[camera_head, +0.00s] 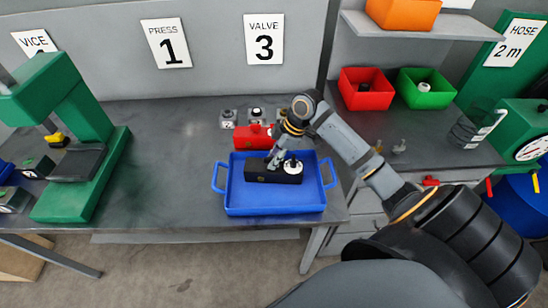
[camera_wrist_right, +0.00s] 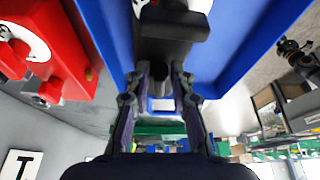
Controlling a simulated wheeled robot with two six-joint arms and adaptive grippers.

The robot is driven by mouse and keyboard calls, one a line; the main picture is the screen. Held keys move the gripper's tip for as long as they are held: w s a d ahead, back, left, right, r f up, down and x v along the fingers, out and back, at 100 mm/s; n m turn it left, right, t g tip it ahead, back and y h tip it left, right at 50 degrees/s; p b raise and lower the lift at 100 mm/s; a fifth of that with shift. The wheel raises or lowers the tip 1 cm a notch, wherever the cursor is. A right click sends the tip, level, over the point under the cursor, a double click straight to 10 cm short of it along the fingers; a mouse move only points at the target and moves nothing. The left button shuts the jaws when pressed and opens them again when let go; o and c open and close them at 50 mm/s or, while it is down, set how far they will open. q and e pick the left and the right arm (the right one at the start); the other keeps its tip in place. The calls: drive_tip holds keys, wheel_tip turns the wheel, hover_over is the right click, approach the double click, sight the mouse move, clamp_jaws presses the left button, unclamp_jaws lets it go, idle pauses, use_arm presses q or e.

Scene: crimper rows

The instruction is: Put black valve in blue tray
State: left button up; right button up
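The black valve (camera_head: 262,174) with a round white part on its right end is inside the blue tray (camera_head: 275,210), between its walls. I cannot tell if it rests fully on the tray's floor. My right gripper (camera_head: 274,163) reaches down into the tray at the valve's left half. In the right wrist view, the fingers (camera_wrist_right: 162,80) close on a dark narrow part of the black valve (camera_wrist_right: 165,48), and the blue tray wall (camera_wrist_right: 240,50) shows beside it. My left gripper is not in view.
A red valve (camera_head: 253,136) stands just behind the tray, with small grey fittings (camera_head: 228,118) beyond it. A green press (camera_head: 75,140) stands left. Red (camera_head: 366,89) and green (camera_head: 425,90) bins are at the back right. The grey table (camera_head: 165,170) left of the tray is clear.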

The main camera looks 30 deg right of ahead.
drive_tip(key=shift+o, duration=0.4)
drive_tip(key=shift+r, duration=0.1)
drive_tip(key=b+v, duration=0.2)
drive_tip(key=v, duration=1)
drive_tip(key=shift+s, duration=0.1)
